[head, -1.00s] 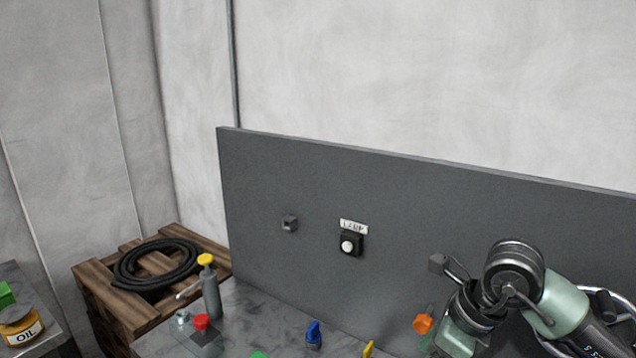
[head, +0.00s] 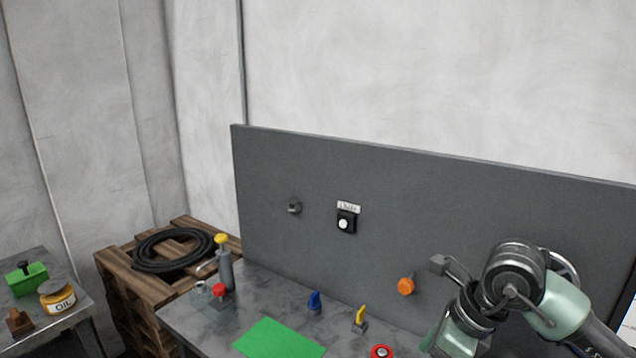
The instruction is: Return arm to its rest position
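My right arm (head: 515,275) reaches in from the lower right corner, bent, in front of the grey back panel (head: 420,190). A small grey block on a bracket (head: 439,264) juts out from it to the left. The arm's lower end runs out at the bottom edge, and no fingers of the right gripper show. My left arm and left gripper are not in the picture.
The bench (head: 250,285) carries a green mat (head: 280,340), a yellow-topped bottle (head: 224,262), and blue (head: 315,302), yellow (head: 361,318) and red (head: 381,351) controls. An orange knob (head: 405,286) sits left of my arm. A hose (head: 172,250) lies on pallets at left.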

